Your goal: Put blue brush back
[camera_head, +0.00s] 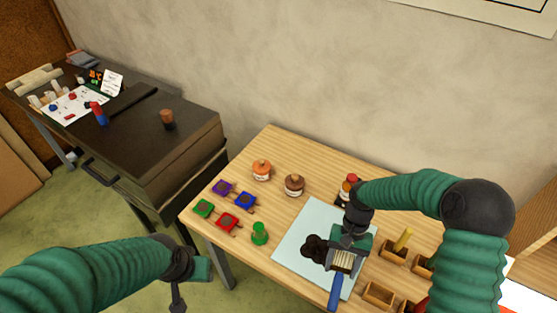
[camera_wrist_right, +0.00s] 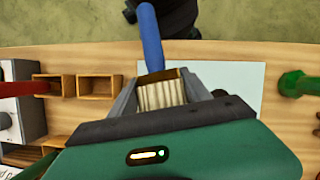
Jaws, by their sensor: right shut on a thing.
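The blue brush (camera_head: 335,291) has a blue handle and pale bristles. My right gripper (camera_head: 345,250) is shut on it at the bristle end, above the pale blue sheet (camera_head: 296,240), with the handle pointing toward the table's front edge. In the right wrist view the blue brush (camera_wrist_right: 151,40) sits between the fingers of the right gripper (camera_wrist_right: 165,92), handle pointing up the picture. Small wooden holders (camera_head: 378,295) stand right of the sheet; they also show in the wrist view (camera_wrist_right: 95,86). My left gripper (camera_head: 190,275) is off the table's left front; its fingers are unclear.
A yellow handle (camera_head: 404,238) stands in one holder. A green peg-like piece (camera_head: 260,234), coloured square trays (camera_head: 228,222) and jars (camera_head: 294,185) are on the left of the wooden table. A dark shape (camera_head: 315,248) lies beside the right gripper. A dark workbench (camera_head: 150,140) stands farther left.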

